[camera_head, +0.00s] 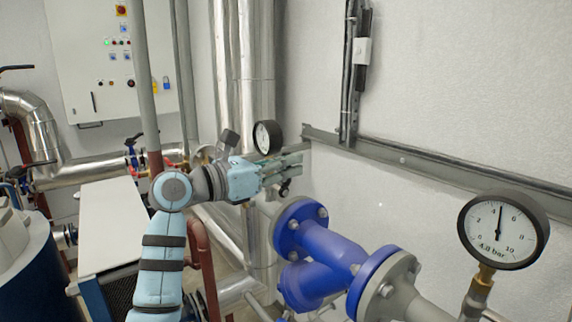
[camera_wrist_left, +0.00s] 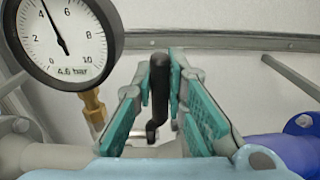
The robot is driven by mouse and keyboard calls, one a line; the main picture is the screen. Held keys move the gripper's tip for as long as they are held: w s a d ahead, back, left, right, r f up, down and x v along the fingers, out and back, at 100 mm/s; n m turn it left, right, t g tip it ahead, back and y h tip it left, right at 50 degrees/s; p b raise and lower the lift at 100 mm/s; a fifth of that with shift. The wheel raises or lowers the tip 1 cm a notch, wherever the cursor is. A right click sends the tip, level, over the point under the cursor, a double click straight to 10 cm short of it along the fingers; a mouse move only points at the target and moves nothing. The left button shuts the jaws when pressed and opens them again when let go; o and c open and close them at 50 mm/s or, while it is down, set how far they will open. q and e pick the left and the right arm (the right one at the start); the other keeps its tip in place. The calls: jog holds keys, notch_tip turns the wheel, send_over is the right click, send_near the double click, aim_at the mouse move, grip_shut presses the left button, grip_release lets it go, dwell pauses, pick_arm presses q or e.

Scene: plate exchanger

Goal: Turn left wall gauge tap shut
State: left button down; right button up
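My left gripper (camera_head: 298,162) is open, with a teal-padded finger on each side of the handle. My right gripper is out of view.
A second gauge (camera_head: 503,230) reading about 4.8 bar stands at the right. A blue flanged valve (camera_head: 325,252) lies below and right of my left gripper. Vertical silver pipes (camera_head: 242,80) and a wall rail (camera_head: 430,165) are close by.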

pick_arm(q)
jog(key=shift+f, duration=0.1)
dwell(0.3)
jog(key=shift+s+a+f+b, duration=0.1)
jog(key=shift+a+f+b, duration=0.1)
jog(key=shift+b, duration=0.6)
jog(key=t+h+b, duration=0.1)
jog(key=h+b, duration=0.1)
jog(key=b, duration=0.2)
jog(key=s+a+t+h+b, duration=0.1)
jog(key=b, duration=0.3)
jog(key=s+a+f+t+h+b, duration=0.1)
jog(key=t+h+b, duration=0.1)
jog(key=b, duration=0.2)
jog(key=shift+a+h+b, duration=0.25)
jog(key=shift+h+b, duration=0.05)
jog(key=shift+b, duration=0.1)
jog(key=shift+r, duration=0.1)
jog(key=c, duration=1.6)
grip_release()
